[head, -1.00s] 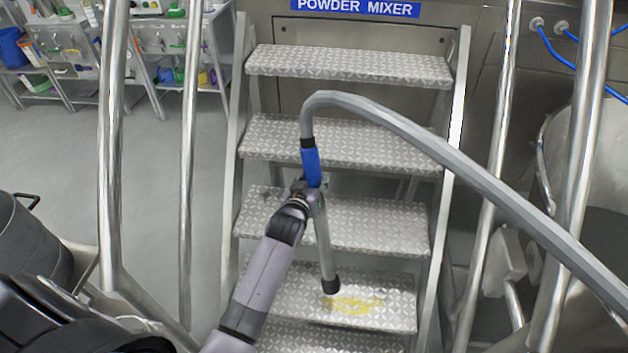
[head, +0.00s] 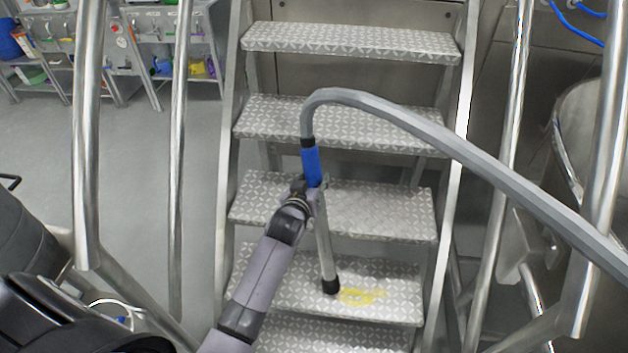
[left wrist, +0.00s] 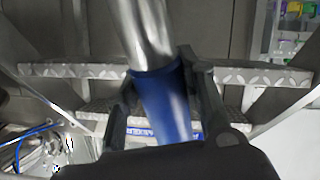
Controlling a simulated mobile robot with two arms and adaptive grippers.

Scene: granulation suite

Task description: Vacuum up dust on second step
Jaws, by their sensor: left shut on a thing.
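The vacuum wand (head: 325,245) is a metal tube with a blue grip (head: 311,163) and a dark nozzle (head: 330,286) at its lower end. My left gripper (head: 311,188) is shut on the blue grip; in the left wrist view the fingers stand on both sides of the grip (left wrist: 165,105). The wand slants down. Its nozzle is at the second step (head: 270,285), just left of the yellow dust (head: 362,296); I cannot tell whether it touches the tread. The grey hose (head: 430,140) arches from the grip's top to the lower right. My right gripper is not in view.
Metal handrails (head: 88,150) flank the stairs on the left, and another (head: 500,170) stands on the right. Higher steps (head: 340,42) rise behind the wand. A shelf unit (head: 130,45) stands at the back left, with open grey floor (head: 120,170) before it.

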